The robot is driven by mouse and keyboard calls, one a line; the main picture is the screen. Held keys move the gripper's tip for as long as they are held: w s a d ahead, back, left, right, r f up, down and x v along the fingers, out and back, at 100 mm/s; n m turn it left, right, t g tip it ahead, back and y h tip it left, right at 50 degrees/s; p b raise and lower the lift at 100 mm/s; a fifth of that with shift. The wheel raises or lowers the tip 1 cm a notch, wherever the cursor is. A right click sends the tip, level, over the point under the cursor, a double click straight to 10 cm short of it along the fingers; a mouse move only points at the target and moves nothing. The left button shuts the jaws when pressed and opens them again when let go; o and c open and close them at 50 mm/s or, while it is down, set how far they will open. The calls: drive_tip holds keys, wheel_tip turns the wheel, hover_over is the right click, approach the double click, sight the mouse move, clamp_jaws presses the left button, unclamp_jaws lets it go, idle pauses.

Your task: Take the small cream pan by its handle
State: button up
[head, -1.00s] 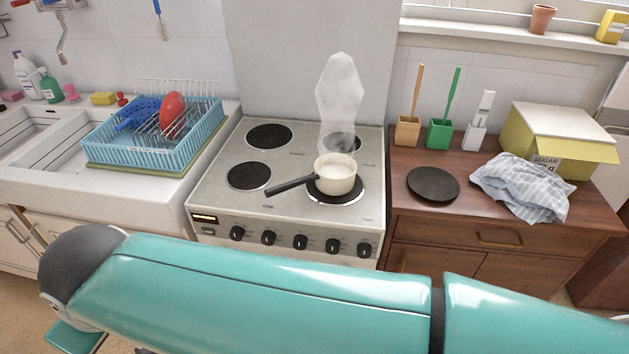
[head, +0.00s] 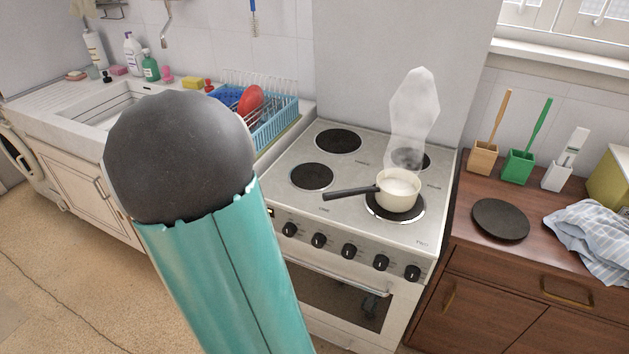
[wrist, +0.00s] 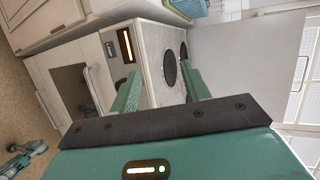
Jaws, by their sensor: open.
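The small cream pan (head: 399,192) sits upright on the front right burner of the stove (head: 340,218). Its dark handle (head: 350,191) points left, over the stove top. Pale steam (head: 413,115) rises near it. In the wrist view my gripper (wrist: 163,88) is open, its two green fingers apart with nothing between them. That view is turned on its side and shows the stove's side and a burner (wrist: 169,65) beyond the fingers; the pan is not visible there. In the head view my arm rises left of the stove and my gripper is not seen.
A wooden counter to the right holds a dark round plate (head: 501,219), a striped cloth (head: 592,240) and several brush holders. A blue dish rack (head: 272,128) stands left of the stove beside the sink (head: 100,108). The stove's front left burner (head: 312,176) is bare.

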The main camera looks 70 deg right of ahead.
drive_tip(key=s+d+f+m+g+h, duration=0.1)
drive_tip(key=s+d+m+g, duration=0.15)
drive_tip(key=s, duration=0.25)
drive_tip(key=s+d+f+m+g+h, duration=0.1)
drive_tip(key=s+d+m+g, duration=0.1)
drive_tip(key=s+m+g, duration=0.3)
drive_tip(key=m+g+h, duration=0.1)
drive_tip(key=g, duration=0.1)
approach(340, 191)
drive_tip(key=shift+w+f+x, duration=0.1)
drive_tip(key=shift+f+x, duration=0.1)
drive_tip(key=shift+x, duration=1.6)
drive_tip(key=shift+w+f+x, duration=0.1)
drive_tip(key=shift+f+x, duration=0.05)
drive_tip(key=shift+x, duration=1.65)
drive_tip(key=shift+w+f+x, duration=0.1)
drive_tip(key=shift+f+x, duration=0.1)
drive_tip(key=shift+x, duration=1.6)
drive_tip(key=shift+d, duration=0.1)
drive_tip(key=shift+c, duration=0.5)
clamp_jaws()
